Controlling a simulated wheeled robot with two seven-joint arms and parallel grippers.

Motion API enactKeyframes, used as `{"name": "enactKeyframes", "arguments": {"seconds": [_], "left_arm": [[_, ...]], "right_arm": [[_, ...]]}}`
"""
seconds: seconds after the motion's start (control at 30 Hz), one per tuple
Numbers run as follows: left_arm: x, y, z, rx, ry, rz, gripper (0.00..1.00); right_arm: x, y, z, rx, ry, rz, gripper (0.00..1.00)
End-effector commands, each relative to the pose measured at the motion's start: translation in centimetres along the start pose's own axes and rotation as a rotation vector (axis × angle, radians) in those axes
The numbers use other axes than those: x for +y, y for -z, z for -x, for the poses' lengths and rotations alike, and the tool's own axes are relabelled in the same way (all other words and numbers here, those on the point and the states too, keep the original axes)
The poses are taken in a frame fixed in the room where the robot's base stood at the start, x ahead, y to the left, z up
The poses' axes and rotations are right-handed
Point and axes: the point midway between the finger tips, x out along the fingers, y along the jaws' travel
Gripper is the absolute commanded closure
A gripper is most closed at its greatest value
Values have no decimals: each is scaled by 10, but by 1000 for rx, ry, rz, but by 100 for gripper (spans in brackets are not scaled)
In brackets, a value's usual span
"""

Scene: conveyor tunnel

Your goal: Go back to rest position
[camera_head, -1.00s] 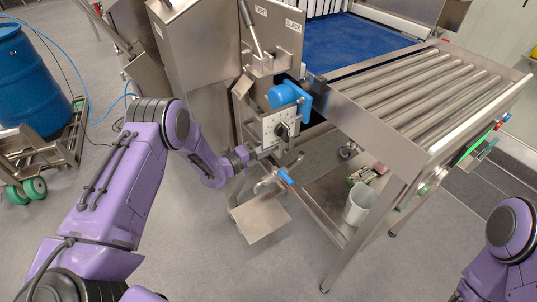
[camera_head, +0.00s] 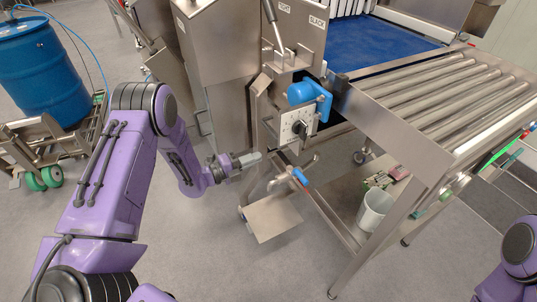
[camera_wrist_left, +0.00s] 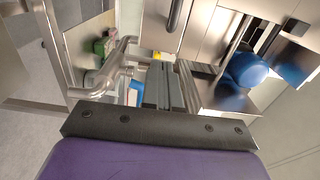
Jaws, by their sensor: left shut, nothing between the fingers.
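My left gripper (camera_head: 250,159) is in the middle of the head view, shut and empty. Its fingers point right, toward the control plate with a black knob (camera_head: 299,127), with a gap between them. In the left wrist view the closed fingers (camera_wrist_left: 164,85) show side by side with nothing held. My right arm (camera_head: 518,250) shows only in part at the lower right edge; its gripper is out of view.
A steel machine with a blue motor (camera_head: 311,93) and a tap with a blue handle (camera_head: 299,176) stands close right of my left gripper. The roller conveyor (camera_head: 440,100) is at right. A blue drum (camera_head: 45,75) stands at far left. Open floor lies at front.

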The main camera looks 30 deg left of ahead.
Motion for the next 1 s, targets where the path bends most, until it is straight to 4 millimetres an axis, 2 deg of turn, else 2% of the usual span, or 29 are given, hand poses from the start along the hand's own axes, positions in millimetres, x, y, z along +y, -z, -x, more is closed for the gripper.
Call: {"name": "enactKeyframes", "arguments": {"seconds": [0.2, 0.37, 0.47, 0.57, 0.67, 0.77, 0.83, 0.87, 0.9, 1.0], "left_arm": [[0, 0, 21, 2, 0, 0, 100], [0, 0, 24, 0, -1, 2, 100], [1, 0, 24, 2, -7, 81, 100], [11, -9, 27, -83, -38, 332, 100], [36, -15, 38, -309, -51, 765, 100], [81, 4, 63, -605, -43, 1236, 100], [116, 31, 94, -866, -8, 1543, 100], [131, 46, 111, -988, 14, 1655, 100], [147, 68, 137, -1156, 52, 1777, 100], [172, 120, 198, -1520, 141, 1922, 100]], "right_arm": [[0, -2, -4, 0, 0, 0, 57], [0, -1, -4, 0, -1, 0, 57], [0, -1, -4, 0, -1, 0, 57], [0, -1, -4, 0, -1, 0, 57], [0, -1, -4, 0, -1, 0, 57], [0, -1, -4, 0, 0, 0, 57], [0, -1, -4, 0, 0, 0, 57], [0, -1, -4, 0, 0, 0, 57], [0, -1, -4, 0, 0, 0, 57], [0, -1, -4, 0, 0, 0, 57]]}}
